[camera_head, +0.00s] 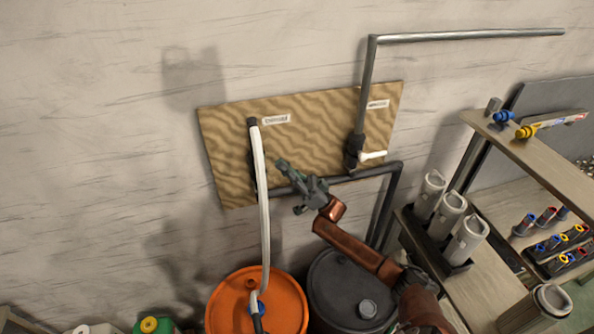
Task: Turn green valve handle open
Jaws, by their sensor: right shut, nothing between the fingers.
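My right arm comes in from the bottom right, and its gripper (286,168) is in front of the wooden board (225,140). The gripper is shut and empty, pointing up and left, close to the right of the pale hose. A dark valve body (255,172) on the left of the board is partly behind the hose. I cannot clearly make out a green handle; any handle there is hidden or merges with the grey-green fingertips. Contact cannot be told. A white handle (373,155) sits on the right-hand valve (354,150). My left gripper is not in view.
The pale hose (264,210) runs down to an orange drum (235,300). A black drum (335,280) stands beside it, below my arm. Dark pipe (388,210) crosses the board's lower part. A shelf (535,155) with canisters (467,240) stands at right. The wall area at left is clear.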

